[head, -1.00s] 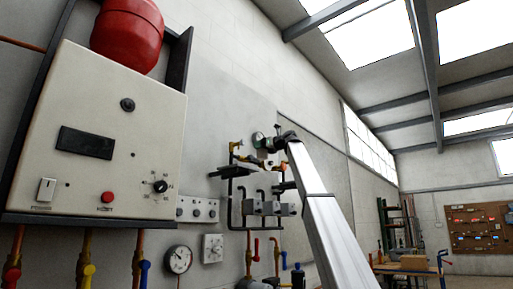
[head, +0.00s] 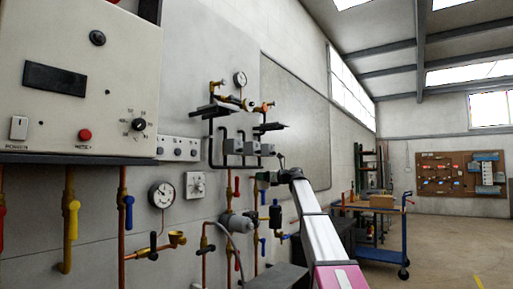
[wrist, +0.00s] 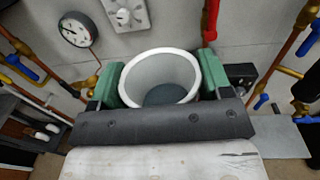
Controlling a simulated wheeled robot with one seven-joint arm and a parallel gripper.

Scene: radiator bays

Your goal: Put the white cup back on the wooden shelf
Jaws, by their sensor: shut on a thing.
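The white cup (wrist: 163,75) sits between the green fingers of my gripper (wrist: 160,82) in the wrist view. Its round open rim faces the camera, and I see its grey inner bottom. The fingers press on its left and right sides. In the head view my gripper (head: 264,178) is small, at the end of my outstretched arm, in front of the wall pipework. I cannot make out the cup there. I cannot identify the wooden shelf for certain in either view.
A cream control box (head: 75,75) hangs at left above pipes with coloured valves. A round gauge (head: 161,194) and a square dial (head: 195,185) are on the wall. Dark brackets (head: 268,127) stick out above my gripper. A blue trolley (head: 375,212) stands farther back; open floor lies at right.

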